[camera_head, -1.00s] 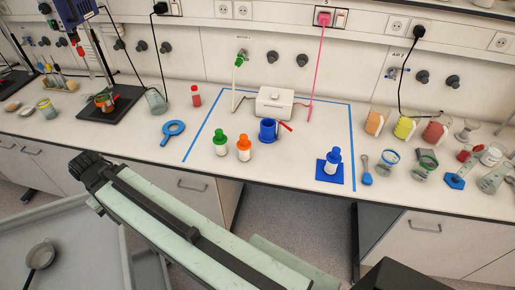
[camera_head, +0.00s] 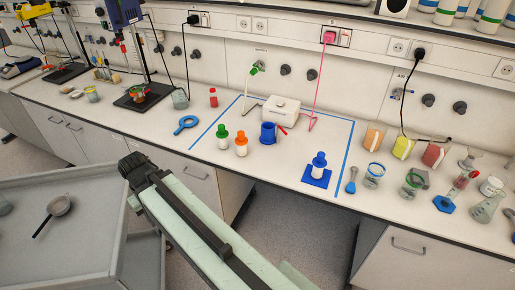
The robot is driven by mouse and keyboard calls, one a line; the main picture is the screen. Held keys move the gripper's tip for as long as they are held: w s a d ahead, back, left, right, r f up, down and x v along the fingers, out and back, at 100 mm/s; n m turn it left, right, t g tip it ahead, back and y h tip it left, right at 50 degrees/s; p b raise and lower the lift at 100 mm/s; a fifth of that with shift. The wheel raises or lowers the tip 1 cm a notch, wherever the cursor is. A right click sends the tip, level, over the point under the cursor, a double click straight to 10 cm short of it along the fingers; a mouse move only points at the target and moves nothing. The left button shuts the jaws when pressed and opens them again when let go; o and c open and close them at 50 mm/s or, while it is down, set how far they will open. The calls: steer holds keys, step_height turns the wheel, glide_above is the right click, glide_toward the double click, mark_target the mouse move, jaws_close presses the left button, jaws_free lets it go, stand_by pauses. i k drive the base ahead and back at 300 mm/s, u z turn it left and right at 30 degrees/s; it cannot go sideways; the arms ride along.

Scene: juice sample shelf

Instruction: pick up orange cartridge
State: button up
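The orange cartridge (camera_head: 241,145) is a small white bottle with an orange cap. It stands upright on the white bench, inside the blue tape outline near its front left. A like bottle with a green cap (camera_head: 222,138) stands close on its left. A blue-capped bottle (camera_head: 319,166) stands on a blue square pad (camera_head: 316,180) to the right. My arm reaches up from the bottom of the picture to a black ribbed joint, in front of the bench and left of the orange cartridge. No gripper fingers show.
A blue cup (camera_head: 268,133) and white box (camera_head: 281,110) stand behind the orange cartridge. Glassware and several colored containers crowd the right. A grey tray (camera_head: 90,235) is at lower left. Bench in front of the bottles is clear.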

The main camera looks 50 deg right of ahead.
mark_target(240, 141)
steer(key=u, duration=0.15)
steer(key=i, duration=0.9)
steer(key=z, duration=0.1)
